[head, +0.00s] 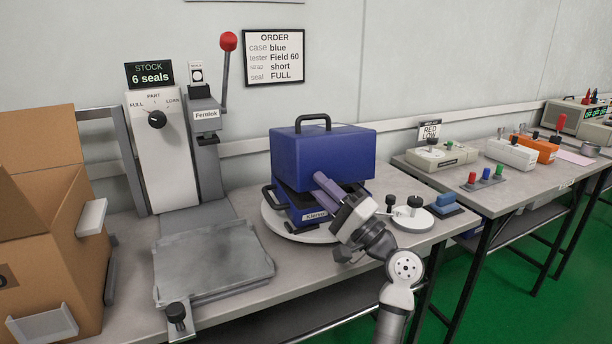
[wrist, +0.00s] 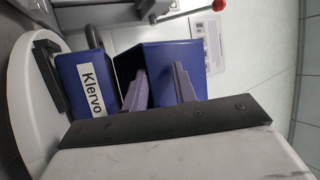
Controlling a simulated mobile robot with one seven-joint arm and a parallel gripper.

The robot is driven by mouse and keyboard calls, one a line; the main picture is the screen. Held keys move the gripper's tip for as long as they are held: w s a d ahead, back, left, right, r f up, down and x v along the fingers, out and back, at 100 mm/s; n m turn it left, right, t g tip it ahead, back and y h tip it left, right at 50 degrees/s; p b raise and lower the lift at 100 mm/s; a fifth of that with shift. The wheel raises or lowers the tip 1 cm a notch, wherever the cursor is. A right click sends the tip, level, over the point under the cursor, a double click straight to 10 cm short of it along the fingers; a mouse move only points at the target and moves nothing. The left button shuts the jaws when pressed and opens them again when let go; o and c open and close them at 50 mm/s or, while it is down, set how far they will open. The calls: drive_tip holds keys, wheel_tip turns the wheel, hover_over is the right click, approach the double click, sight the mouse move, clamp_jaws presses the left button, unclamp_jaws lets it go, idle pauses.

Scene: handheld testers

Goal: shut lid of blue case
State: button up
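The blue case (head: 291,208) stands on a round white turntable (head: 272,222), with its "Klervo" label facing front. Its blue lid (head: 320,155) is raised above the base, with a dark gap between them and a black handle on top. In the wrist view the labelled base (wrist: 85,72) is at left and the lid (wrist: 192,54) is right of it. My gripper (head: 322,180) has purple fingers in front of the lid and above the base's front.
A lever press (head: 208,140) and grey plate (head: 212,262) stand to the left, beside an open cardboard box (head: 50,220). Right of the case are a round white stand (head: 413,219) and a blue block (head: 446,200). A second table with testers (head: 440,153) continues right.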

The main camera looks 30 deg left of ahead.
drive_tip(key=v, duration=0.8)
drive_tip(key=shift+r, duration=0.15)
drive_tip(key=shift+s+d, duration=0.1)
